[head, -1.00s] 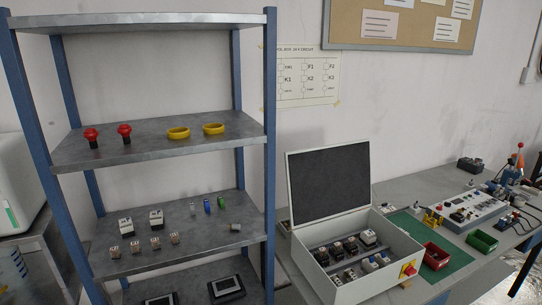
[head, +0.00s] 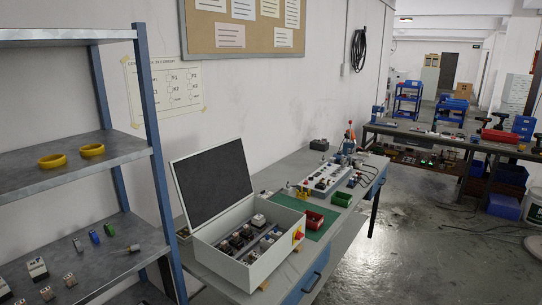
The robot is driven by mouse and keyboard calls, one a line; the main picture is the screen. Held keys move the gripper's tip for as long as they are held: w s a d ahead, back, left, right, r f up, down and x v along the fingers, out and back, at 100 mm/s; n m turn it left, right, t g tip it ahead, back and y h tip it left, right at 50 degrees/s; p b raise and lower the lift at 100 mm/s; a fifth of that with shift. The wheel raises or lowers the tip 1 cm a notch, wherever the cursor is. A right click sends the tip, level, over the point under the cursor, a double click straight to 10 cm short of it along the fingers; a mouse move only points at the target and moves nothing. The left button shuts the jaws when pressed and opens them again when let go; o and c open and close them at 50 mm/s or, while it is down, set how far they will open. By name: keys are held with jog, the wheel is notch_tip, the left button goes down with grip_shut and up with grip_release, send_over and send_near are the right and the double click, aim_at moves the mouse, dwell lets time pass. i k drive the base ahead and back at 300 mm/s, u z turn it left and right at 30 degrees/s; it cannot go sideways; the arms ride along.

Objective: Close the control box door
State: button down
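The control box (head: 272,262) is a light grey case on the workbench, in the middle of the head view. Its door (head: 213,184), with a dark inner face and a pale rim, stands raised at the box's back left edge, so the box is open. Several relays and terminal parts (head: 240,238) show inside. A red and yellow switch (head: 298,235) is on the box's right side. My gripper is not in the head view.
A metal shelf unit with blue posts (head: 154,140) stands left of the box. A green mat (head: 322,226) with a red bin (head: 314,220) lies right of it, and a green bin (head: 341,199) is beyond. Open floor (head: 400,250) is to the right.

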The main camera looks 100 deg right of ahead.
aim_at(209, 182)
jog(key=z, duration=1.8)
